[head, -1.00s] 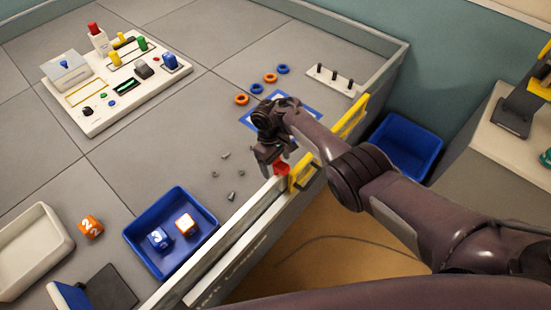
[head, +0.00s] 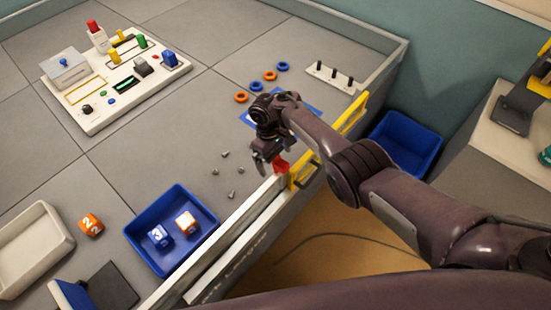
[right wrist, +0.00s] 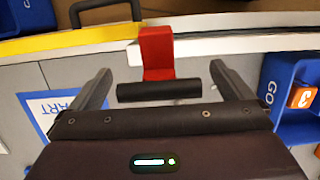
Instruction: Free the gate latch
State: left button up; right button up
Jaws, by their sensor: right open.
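The gate is a yellow panel (head: 345,118) with a dark handle (head: 308,172), in line with the pen's low wall. The red latch (head: 281,164) is at the gate's near end, on the wall top. In the right wrist view the red latch (right wrist: 157,52) stands beside the yellow edge (right wrist: 70,42), with a black bar (right wrist: 158,90) across its end. My right gripper (head: 272,160) is open at the latch. Its fingers (right wrist: 159,68) stand on either side of the latch and bar, apart from both. My left gripper is not in view.
A blue tray (head: 137,240) with dice stands inside the wall, near several small grey pieces (head: 231,194). Rings (head: 270,76) and a peg board (head: 338,77) lie beyond my gripper. A blue bin (head: 408,140) stands outside. A control board (head: 95,125) is far left.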

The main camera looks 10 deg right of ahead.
notch_tip(320, 180, up, 6)
jog(key=w+p, duration=0.1)
jog(key=shift+a, duration=0.35)
dwell(0.3)
